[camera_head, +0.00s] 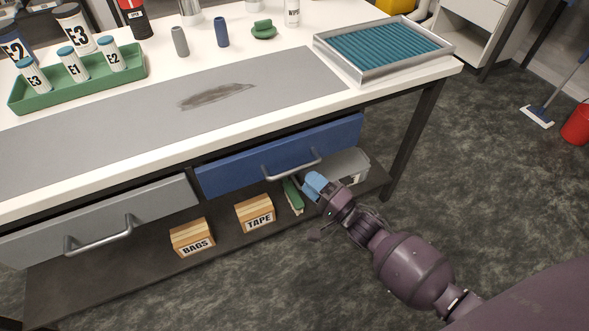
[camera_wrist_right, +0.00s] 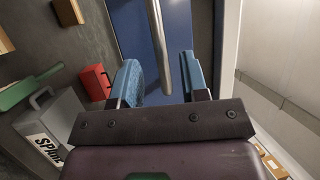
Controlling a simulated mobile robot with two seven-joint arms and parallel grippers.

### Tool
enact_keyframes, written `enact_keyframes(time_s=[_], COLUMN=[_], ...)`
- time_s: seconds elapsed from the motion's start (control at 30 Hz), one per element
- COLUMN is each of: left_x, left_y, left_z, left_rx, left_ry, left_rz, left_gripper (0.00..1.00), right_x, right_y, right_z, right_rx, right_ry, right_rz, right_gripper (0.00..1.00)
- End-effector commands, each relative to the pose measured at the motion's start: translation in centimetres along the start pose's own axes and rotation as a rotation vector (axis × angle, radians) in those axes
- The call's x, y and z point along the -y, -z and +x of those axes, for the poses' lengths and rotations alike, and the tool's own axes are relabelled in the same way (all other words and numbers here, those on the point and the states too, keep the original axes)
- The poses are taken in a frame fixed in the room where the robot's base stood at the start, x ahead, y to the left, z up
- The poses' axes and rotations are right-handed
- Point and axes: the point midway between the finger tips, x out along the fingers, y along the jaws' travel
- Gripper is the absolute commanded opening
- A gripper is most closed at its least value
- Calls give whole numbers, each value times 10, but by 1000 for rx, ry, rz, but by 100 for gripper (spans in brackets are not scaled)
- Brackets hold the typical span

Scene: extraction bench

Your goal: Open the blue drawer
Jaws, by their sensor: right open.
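The blue drawer (camera_head: 240,178) sits under the front edge of the bench and looks closed. Its grey bar handle (camera_head: 291,165) runs along the front. My right gripper (camera_head: 315,186), with blue finger pads, is close to the right end of this handle. In the right wrist view, my right gripper (camera_wrist_right: 161,78) is open and empty. The handle (camera_wrist_right: 157,35) extends ahead of and partly into the gap between its fingers, against the blue drawer front (camera_wrist_right: 133,30). I cannot tell whether it touches a finger. My left gripper is not in view.
A grey drawer (camera_head: 155,208) is left of the blue one. The lower shelf (camera_head: 110,283) holds a BAGS box (camera_head: 192,238), a TAPE box (camera_head: 255,214) and a grey case (camera_head: 347,165). A metal tray (camera_head: 352,80) stands on the bench. The floor in front is clear.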

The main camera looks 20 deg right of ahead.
Motion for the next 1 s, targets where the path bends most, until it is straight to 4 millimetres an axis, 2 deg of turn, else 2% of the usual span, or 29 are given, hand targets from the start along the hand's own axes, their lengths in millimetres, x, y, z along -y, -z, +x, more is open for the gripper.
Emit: enact_keyframes(time_s=[0.1, 0.33, 0.5, 0.77, 0.8, 1.0], left_x=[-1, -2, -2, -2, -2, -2], left_y=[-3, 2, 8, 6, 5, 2], left_z=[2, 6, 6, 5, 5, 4], left_rx=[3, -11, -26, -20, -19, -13], left_ry=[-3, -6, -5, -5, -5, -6], left_rz=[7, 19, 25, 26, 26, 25], left_gripper=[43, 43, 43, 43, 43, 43], right_x=[-3, -2, -1, 0, 0, -1], right_y=[-1, 0, 0, 0, 0, 0], right_z=[20, 48, 57, 58, 58, 58], right_rx=[0, -1, -1, -1, -1, -1], right_ry=[-2, -3, -1, -1, -1, -2], right_rz=[1, 0, -1, -1, -1, -1], right_gripper=[41, 41, 41, 41, 39, 9])
